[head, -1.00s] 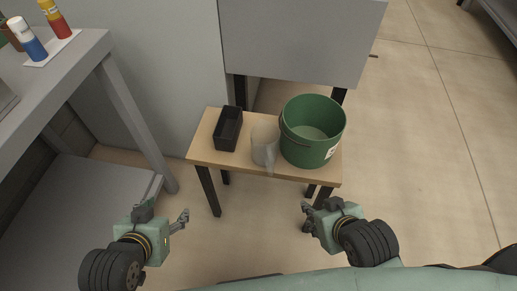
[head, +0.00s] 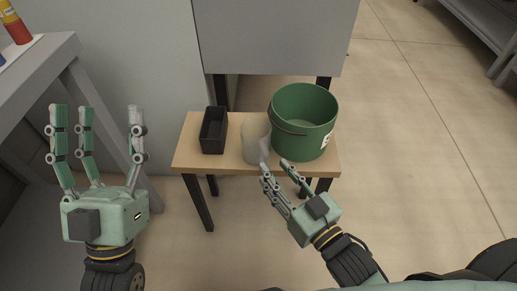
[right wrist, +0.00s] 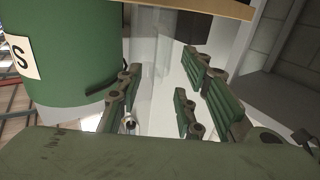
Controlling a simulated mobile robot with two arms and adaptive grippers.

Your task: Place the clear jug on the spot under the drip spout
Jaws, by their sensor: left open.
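The clear jug (head: 254,138) stands upright on the small wooden table, between a black tray and a green bucket. Its handle side faces me. My right gripper (head: 276,165) is at the front of the jug, at the table's front edge, with its fingers apart. In the right wrist view, a pale see-through surface that looks like the jug (right wrist: 150,65) lies between and beyond the fingers; whether they touch it I cannot tell. My left gripper (head: 97,108) is open and empty, raised at the left, away from the table. I cannot make out a drip spout.
The green bucket (head: 304,125) stands close to the jug's right, and the black tray (head: 213,132) to its left. A grey panel (head: 270,35) overhangs behind the table (head: 190,158). A grey bench (head: 45,65) is at the left. The floor right is clear.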

